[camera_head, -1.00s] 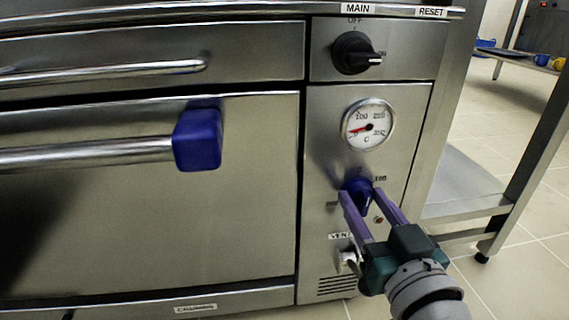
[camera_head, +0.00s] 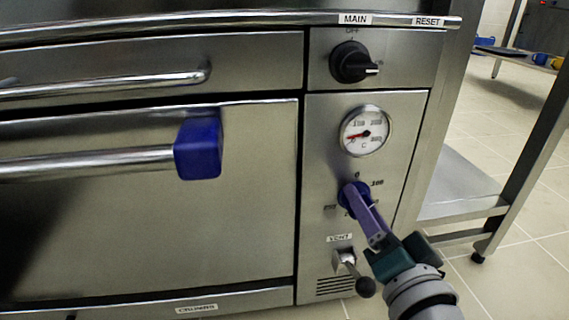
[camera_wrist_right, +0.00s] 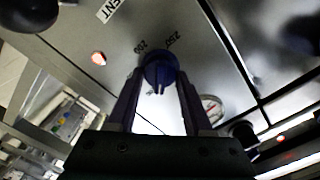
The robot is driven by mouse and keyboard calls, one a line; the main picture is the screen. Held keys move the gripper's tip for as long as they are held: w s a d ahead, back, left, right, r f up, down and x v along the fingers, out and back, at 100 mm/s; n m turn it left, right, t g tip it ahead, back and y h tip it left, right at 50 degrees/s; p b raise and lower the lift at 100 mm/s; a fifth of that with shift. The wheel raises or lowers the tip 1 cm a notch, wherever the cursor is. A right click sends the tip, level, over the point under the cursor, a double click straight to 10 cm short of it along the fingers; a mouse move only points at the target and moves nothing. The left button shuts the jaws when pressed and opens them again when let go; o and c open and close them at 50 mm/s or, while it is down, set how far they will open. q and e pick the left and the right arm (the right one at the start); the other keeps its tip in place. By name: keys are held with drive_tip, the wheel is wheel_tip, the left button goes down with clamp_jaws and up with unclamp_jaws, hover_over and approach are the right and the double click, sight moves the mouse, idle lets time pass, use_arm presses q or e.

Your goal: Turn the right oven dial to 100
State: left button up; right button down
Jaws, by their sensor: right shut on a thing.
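The right oven dial is a blue knob (camera_head: 346,197) low on the steel panel, below the round gauge. Around it I read a 0 above and 100 at upper right; other marks are partly covered. My right gripper (camera_head: 358,194) reaches it from the lower right, its purple fingers shut on it and nearly overlapping in the head view. In the right wrist view the blue dial (camera_wrist_right: 160,70) sits between the two fingertips (camera_wrist_right: 159,80), with marks on the panel beyond it. The dial's exact pointing is hidden by the fingers. My left gripper is not in view.
A black MAIN dial (camera_head: 350,62) and a temperature gauge (camera_head: 364,130) are above. The oven door handle has a blue end (camera_head: 198,145) at left. A steel shelf (camera_head: 458,185) stands at right.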

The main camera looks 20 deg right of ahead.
drive_tip(key=shift+m, duration=1.1)
drive_tip(key=shift+f, duration=0.1)
drive_tip(key=shift+c, duration=1.6)
unclamp_jaws()
drive_tip(key=p+v, duration=0.3)
drive_tip(key=v, duration=0.7)
drive_tip(key=shift+p, duration=0.35)
drive_tip(key=shift+d, duration=0.1)
